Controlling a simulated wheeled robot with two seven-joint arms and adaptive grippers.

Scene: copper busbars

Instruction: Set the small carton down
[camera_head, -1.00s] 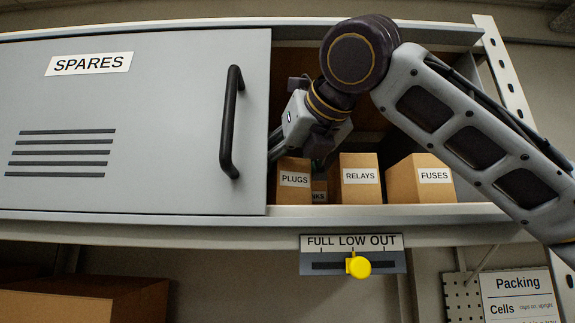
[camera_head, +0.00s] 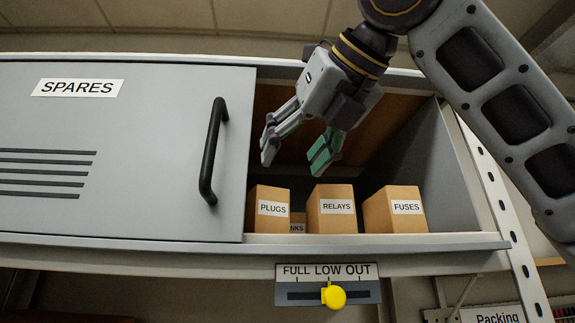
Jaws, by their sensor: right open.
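Several small cartons stand in the open right part of the spares cabinet. The PLUGS carton (camera_head: 267,197) is at the left, the RELAYS carton (camera_head: 331,192) in the middle and the FUSES carton (camera_head: 393,196) at the right. Another carton (camera_head: 298,217), its label ending in "NKS", is mostly hidden behind PLUGS and RELAYS. My right gripper (camera_head: 295,156) is open and empty, above the PLUGS and RELAYS cartons, fingers pointing down and apart from them. My left gripper does not show.
The grey SPARES sliding door (camera_head: 120,185) covers the cabinet's left part, with a black handle (camera_head: 211,150) at its right edge. The cabinet's front lip (camera_head: 390,245) runs below the cartons. A FULL LOW OUT slider with a yellow knob (camera_head: 333,296) hangs underneath.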

